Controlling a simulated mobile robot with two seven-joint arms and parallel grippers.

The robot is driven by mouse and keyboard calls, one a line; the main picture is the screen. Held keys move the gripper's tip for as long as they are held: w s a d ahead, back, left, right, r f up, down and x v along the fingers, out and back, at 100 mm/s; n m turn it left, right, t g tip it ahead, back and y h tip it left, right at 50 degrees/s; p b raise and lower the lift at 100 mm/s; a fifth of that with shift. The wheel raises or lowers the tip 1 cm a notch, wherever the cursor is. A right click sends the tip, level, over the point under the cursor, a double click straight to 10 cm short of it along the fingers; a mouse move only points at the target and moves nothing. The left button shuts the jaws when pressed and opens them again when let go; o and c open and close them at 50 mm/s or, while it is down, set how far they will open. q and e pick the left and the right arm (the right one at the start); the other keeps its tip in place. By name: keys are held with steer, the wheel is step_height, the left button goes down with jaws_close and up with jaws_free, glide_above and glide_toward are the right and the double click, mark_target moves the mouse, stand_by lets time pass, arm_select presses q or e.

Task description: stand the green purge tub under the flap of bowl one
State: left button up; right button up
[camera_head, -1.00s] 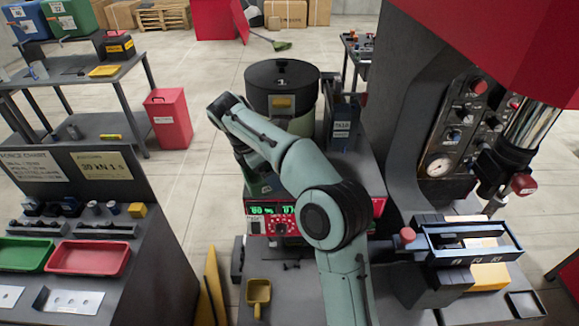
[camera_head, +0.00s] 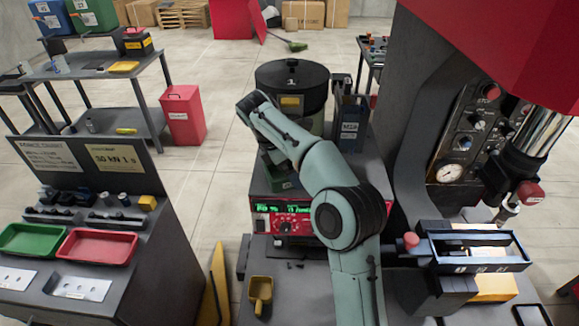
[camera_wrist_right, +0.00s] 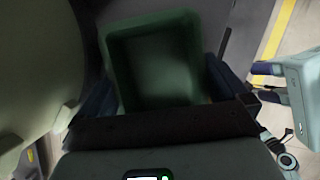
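Bowl one (camera_head: 291,76) is the dark lidded drum marked 1 on the feeder behind the red display panel. My right arm reaches across the feeder, its wrist bent down in front of the bowl. The green purge tub (camera_wrist_right: 157,65) shows in the right wrist view, open top towards the camera and empty as far as I see. My right gripper (camera_wrist_right: 160,88) has its dark blue fingers against both sides of the tub. In the head view only a dark green bit of the tub (camera_head: 284,182) shows under my wrist. The flap is hidden. My left gripper is out of view.
The red display panel (camera_head: 290,218) is just below my forearm. A dark labelled box (camera_head: 350,122) stands right of the bowl. A yellow scoop (camera_head: 260,290) lies on the front plate. The press column stands at right. The bowl's pale round side (camera_wrist_right: 35,70) fills the wrist view's left.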

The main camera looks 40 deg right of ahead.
steer(key=s+v, duration=0.1)
steer(key=v, duration=0.6)
steer(key=shift+w+a+r, duration=0.2)
steer(key=shift+w+r, duration=0.15)
steer(key=shift+w, duration=0.2)
